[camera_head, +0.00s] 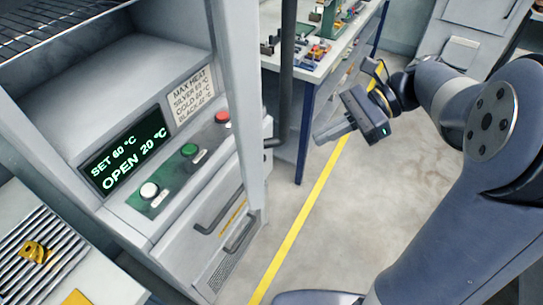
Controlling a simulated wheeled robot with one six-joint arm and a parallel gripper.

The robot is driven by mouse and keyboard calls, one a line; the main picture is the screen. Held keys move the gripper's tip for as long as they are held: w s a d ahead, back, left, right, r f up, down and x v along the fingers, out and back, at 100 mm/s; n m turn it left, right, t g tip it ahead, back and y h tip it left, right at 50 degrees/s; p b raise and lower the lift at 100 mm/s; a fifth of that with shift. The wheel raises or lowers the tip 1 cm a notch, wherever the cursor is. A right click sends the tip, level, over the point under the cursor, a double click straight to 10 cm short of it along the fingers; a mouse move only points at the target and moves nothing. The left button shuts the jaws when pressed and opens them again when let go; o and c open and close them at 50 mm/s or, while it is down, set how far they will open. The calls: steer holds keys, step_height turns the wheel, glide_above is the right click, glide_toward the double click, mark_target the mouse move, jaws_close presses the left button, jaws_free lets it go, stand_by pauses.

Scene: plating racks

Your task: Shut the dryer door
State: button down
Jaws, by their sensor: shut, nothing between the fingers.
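The dryer (150,62) is the pale grey cabinet at the left. Its display (125,152) reads SET 60 °C and OPEN 20 °C. The dryer door (238,90) seems to be the pale upright panel, standing open and seen nearly edge-on. A dark upright bar handle (287,80) joins the door's right side by a bent lower end. My gripper (322,136) is shut and empty, right of the handle and apart from it in the picture, with its fingers pointing left. The door's broad face is mostly hidden by the viewing angle.
A workbench (330,62) with small parts stands behind the door. A slatted surface (40,245) with a yellow part is at lower left. Floor (350,210) with a yellow line is clear.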

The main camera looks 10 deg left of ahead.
steer(key=a+r+p+x, duration=0.1)
steer(key=x, duration=1)
steer(key=shift+s+r+p, duration=0.25)
steer(key=shift+p, duration=0.15)
steer(key=shift+a, duration=0.2)
